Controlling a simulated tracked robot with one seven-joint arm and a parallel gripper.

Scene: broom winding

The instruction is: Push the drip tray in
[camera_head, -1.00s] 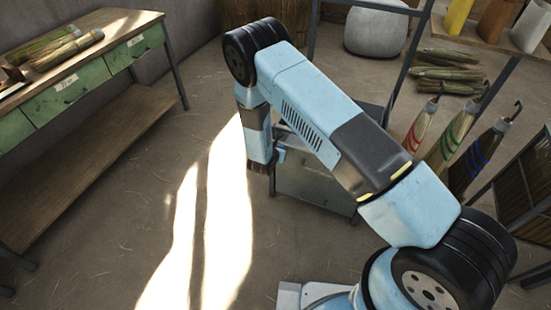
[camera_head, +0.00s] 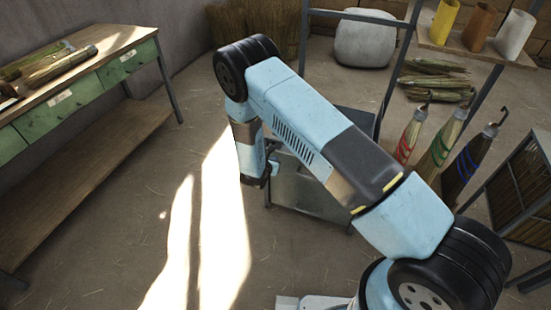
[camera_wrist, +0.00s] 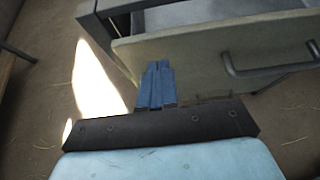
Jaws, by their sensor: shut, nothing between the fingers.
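The drip tray shows in the wrist view as a grey metal front panel (camera_wrist: 215,50) with a dark bar handle (camera_wrist: 270,68) at its right. It stands out from the metal frame behind it. In the head view the grey tray front (camera_head: 310,192) is partly hidden by my arm. My gripper (camera_wrist: 157,70) is shut and empty, its blue fingers together, in front of the panel's left part. Whether the tips touch it I cannot tell. In the head view my gripper (camera_head: 272,168) is at the tray's left end, mostly hidden.
A wooden workbench (camera_head: 125,40) with green drawers stands at the left. A grey rounded block (camera_head: 365,38) lies at the back. The floor (camera_head: 110,230) between bench and tray is clear.

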